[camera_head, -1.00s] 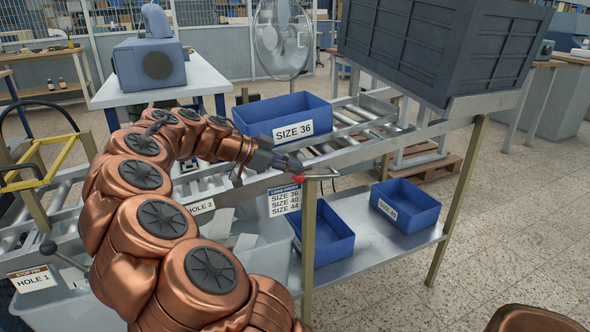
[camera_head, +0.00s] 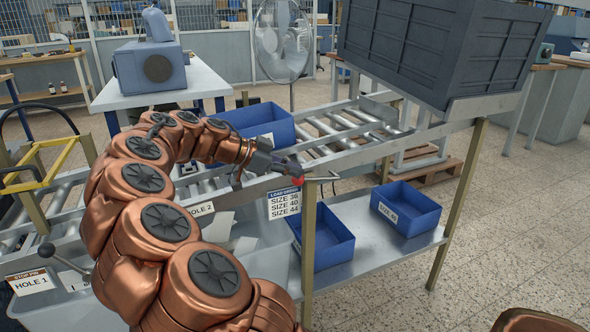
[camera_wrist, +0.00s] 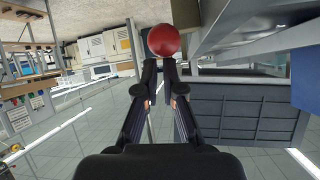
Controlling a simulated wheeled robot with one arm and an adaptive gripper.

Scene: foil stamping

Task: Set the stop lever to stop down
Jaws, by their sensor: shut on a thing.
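The stop lever's red ball knob (camera_wrist: 163,40) is at my fingertips in the wrist view. It also shows in the head view, partly hidden by the fingers, as a small red patch (camera_head: 298,181). A thin metal rod (camera_head: 322,179) shows beside it, near the top of a table post. My gripper (camera_head: 292,167) reaches in from the left and is shut on the knob. The wrist view shows both fingers of my gripper (camera_wrist: 160,66) close together at the ball.
A blue SIZE 36 bin (camera_head: 262,120) sits on the roller conveyor (camera_head: 340,130), partly behind my arm. A large dark crate (camera_head: 435,50) stands on the upper right. Blue bins (camera_head: 325,245) (camera_head: 408,205) stand on the lower shelf.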

